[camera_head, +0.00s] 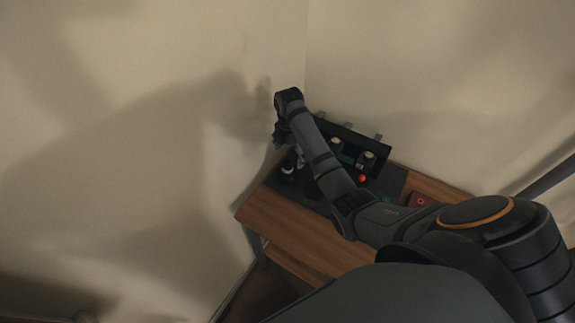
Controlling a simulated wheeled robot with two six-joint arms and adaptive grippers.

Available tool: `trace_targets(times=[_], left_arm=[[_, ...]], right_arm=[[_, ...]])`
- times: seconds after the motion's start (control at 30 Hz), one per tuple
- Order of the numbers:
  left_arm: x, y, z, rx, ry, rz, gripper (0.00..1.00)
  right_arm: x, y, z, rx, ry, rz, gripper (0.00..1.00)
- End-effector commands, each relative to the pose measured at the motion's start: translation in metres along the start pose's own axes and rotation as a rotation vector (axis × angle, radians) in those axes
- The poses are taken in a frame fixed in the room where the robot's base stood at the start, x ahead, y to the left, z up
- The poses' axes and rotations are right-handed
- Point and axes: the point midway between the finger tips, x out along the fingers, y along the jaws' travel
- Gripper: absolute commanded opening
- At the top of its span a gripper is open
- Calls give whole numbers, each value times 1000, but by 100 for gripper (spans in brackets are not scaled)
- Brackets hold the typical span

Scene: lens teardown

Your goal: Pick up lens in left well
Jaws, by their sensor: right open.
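My right arm reaches in from the lower right across the table, with its wrist over the back left of the dark work area. My right gripper (291,153) points down below the wrist and is open, close above the left part of the dark mat (272,185). A small round dark piece with a pale top (287,169) stands just below the gripper. It may be the lens in the left well, but it is too small to be sure. The gap between fingers and piece cannot be judged. My left gripper is not in view.
A dark upright rack (375,142) stands at the back, with small dark pieces before it. The wooden table's front strip (290,232) is bare. Walls stand close behind.

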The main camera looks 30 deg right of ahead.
Motion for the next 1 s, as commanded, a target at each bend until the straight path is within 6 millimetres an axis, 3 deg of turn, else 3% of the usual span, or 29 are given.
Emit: trace_targets(times=[0.1, 0.2, 0.3, 0.43, 0.53, 0.73, 0.97, 1.0], left_arm=[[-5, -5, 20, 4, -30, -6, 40], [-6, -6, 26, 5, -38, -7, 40], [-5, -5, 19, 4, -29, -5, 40], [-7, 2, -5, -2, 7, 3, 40], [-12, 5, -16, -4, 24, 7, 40], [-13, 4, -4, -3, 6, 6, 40], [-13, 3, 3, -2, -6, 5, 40], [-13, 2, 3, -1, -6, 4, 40]], right_arm=[[21, -1, 0, 1, 1, -4, 92], [34, 0, 0, 1, 0, -1, 92], [38, 0, 0, 1, 0, -1, 92], [44, 1, 0, 1, 1, -1, 92], [60, 4, -1, 1, 2, -3, 92], [88, 5, 0, 0, 0, -2, 92], [90, 6, 0, 0, -1, 1, 92], [90, 6, 0, 1, -1, 1, 88]])
